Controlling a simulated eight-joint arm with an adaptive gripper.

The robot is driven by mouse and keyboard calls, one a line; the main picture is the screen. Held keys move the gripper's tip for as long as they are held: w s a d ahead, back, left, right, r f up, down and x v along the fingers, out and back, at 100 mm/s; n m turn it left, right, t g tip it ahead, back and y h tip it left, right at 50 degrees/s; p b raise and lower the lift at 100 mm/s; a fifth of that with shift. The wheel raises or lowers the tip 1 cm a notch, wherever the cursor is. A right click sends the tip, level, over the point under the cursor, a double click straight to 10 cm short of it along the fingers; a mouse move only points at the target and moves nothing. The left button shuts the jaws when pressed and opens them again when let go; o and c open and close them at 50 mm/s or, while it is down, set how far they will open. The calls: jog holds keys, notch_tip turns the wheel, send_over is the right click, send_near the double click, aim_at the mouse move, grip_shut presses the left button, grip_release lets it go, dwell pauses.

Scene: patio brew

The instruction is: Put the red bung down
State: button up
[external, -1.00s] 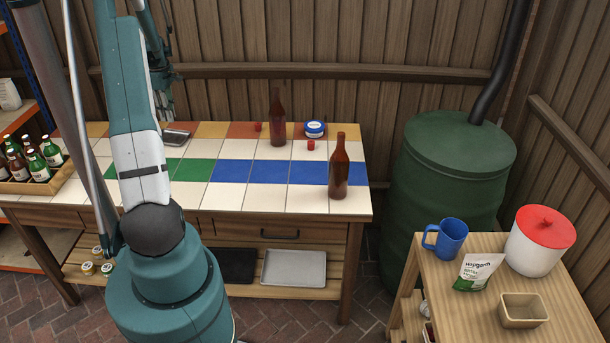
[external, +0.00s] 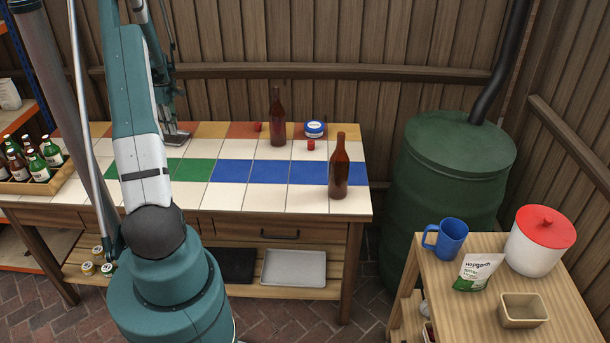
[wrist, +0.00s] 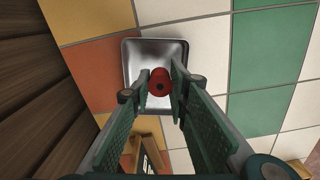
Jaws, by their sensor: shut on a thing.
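My gripper (wrist: 160,90) is shut on a red bung (wrist: 159,78), which sits between the fingertips in the wrist view. Below it is a shallow silver metal tray (wrist: 155,49) on the tiled bench top, and the bung lies within the tray's outline. I cannot tell whether the bung touches the tray floor. In the external view my gripper (external: 175,130) is low over the back left of the bench, and the bung in it is too small to make out.
Two other red bungs (external: 257,127) (external: 311,145) stand on the bench near two brown bottles (external: 277,118) (external: 339,168) and a blue-and-white tub (external: 315,128). A crate of bottles (external: 35,165) is at the left end. The coloured tiles (external: 230,170) between are clear.

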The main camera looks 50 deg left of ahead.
jog(key=shift+f+b, duration=0.3)
jog(key=shift+f, duration=1.55)
jog(key=shift+f, duration=0.15)
jog(key=o, duration=0.8)
jog(key=shift+c, duration=0.2)
notch_tip(320, 180, up, 12)
jog(key=shift+r+p, duration=0.15)
jog(key=shift+p, duration=0.85)
